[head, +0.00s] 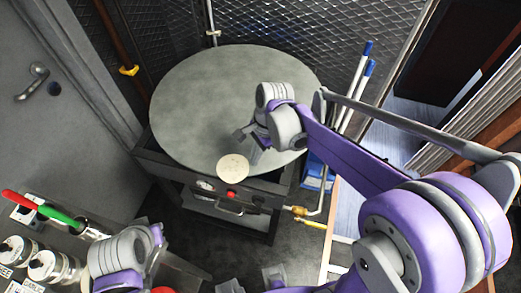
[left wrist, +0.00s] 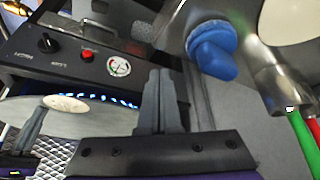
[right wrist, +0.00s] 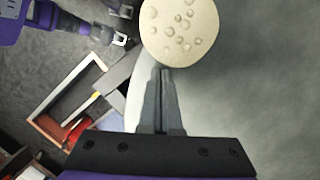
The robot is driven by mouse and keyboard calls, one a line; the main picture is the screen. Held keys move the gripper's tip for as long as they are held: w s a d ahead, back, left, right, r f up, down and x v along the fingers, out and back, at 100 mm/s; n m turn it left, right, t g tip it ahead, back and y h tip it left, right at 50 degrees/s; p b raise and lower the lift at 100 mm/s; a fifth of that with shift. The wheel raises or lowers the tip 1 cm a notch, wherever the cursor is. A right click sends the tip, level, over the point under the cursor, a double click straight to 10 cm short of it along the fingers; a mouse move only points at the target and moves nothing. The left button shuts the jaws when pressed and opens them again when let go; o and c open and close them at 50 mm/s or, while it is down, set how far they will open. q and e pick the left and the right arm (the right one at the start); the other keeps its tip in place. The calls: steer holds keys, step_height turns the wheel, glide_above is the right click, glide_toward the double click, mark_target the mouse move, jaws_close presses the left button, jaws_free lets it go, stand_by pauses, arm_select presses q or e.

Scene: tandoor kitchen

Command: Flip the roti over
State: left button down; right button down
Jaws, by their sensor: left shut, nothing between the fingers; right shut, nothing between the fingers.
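The roti (head: 233,167) is a pale round disc at the front edge of the round grey griddle (head: 205,100), partly overhanging its rim. In the right wrist view the roti (right wrist: 180,30) shows several raised bubbles on its top. My right gripper (head: 247,143) is shut and empty over the griddle's front right part. Its fingertips (right wrist: 163,72) appear just short of the roti's edge; contact cannot be told. My left gripper (left wrist: 160,75) is shut and empty, low in front of the griddle stand. The roti (left wrist: 65,103) also shows in the left wrist view.
The stand's front panel has a red button (head: 231,194) and a gauge (left wrist: 119,67). Blue flames show under the griddle in the left wrist view. A counter at lower left holds jars (head: 48,265) and red- and green-handled tools (head: 60,214). Most of the griddle is clear.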

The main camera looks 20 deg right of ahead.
steer(key=shift+a, duration=0.2)
steer(key=shift+s+d, duration=0.1)
steer(key=shift+d, duration=0.25)
steer(key=shift+s+a, duration=0.25)
steer(key=shift+a, duration=1.05)
steer(key=shift+d, duration=0.1)
